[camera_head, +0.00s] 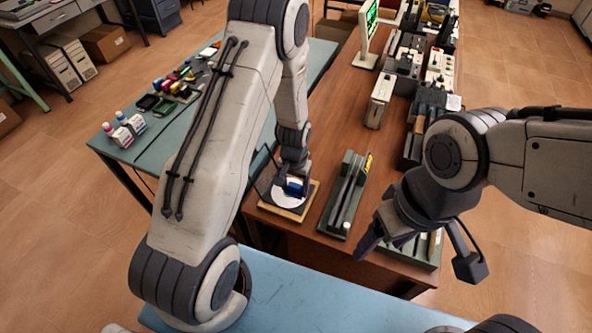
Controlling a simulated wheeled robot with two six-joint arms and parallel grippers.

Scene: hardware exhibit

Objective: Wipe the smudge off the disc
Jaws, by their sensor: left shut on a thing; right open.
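A pale disc (284,201) lies on a wooden board (291,215) at the near left end of the brown table. My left gripper (294,187) points down over the disc and is shut on a small blue thing (296,184), perhaps a cloth or pad. The blue thing is at or just above the disc; I cannot tell whether they touch. The gripper and the blue thing cover part of the disc, and I make out no smudge on the part that shows. My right gripper (421,252) is open and empty, over the near right end of the table.
A beige box (380,101), a small screen (369,30) and several devices stand farther back. A teal bench (125,165) with bottles (119,135) is at left.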

